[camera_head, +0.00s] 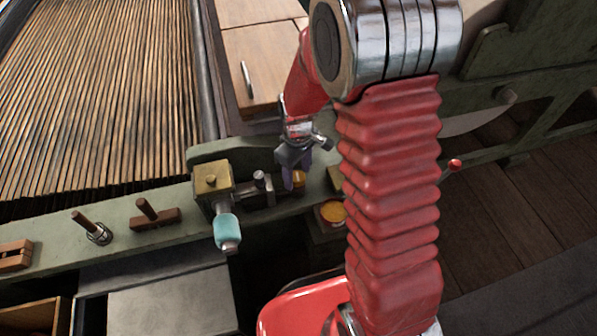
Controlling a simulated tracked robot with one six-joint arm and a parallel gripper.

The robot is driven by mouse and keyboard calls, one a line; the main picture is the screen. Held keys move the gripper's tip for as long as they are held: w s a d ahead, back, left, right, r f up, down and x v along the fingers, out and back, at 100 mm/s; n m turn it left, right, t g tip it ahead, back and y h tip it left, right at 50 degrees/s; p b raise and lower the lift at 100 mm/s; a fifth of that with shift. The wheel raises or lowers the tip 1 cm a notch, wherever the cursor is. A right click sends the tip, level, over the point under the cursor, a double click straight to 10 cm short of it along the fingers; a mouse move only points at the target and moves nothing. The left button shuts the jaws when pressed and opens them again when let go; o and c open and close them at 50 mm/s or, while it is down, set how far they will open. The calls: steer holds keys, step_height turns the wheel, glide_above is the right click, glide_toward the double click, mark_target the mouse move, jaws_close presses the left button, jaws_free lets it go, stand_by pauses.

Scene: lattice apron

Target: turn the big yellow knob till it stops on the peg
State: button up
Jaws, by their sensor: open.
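A yellow-orange knob (299,179) shows on the green rail, partly hidden behind the fingers of my gripper (293,173). My gripper is open, its dark fingers pointing down over the knob's left side. I cannot tell whether they touch it. A short dark metal peg (262,182) stands upright left of my gripper, beside a brass block (212,179). The knob's markings and turn angle are too small to make out.
A turquoise-sleeved handle (227,229) sticks out below the brass block. A round tin with yellow-orange contents (333,212) sits below right of my gripper. A wooden panel with a metal handle (262,70) lies behind.

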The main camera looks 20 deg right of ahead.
steer(key=shift+c, duration=0.5)
steer(key=c, duration=0.9)
steer(key=shift+d, duration=0.15)
steer(key=shift+c, duration=0.2)
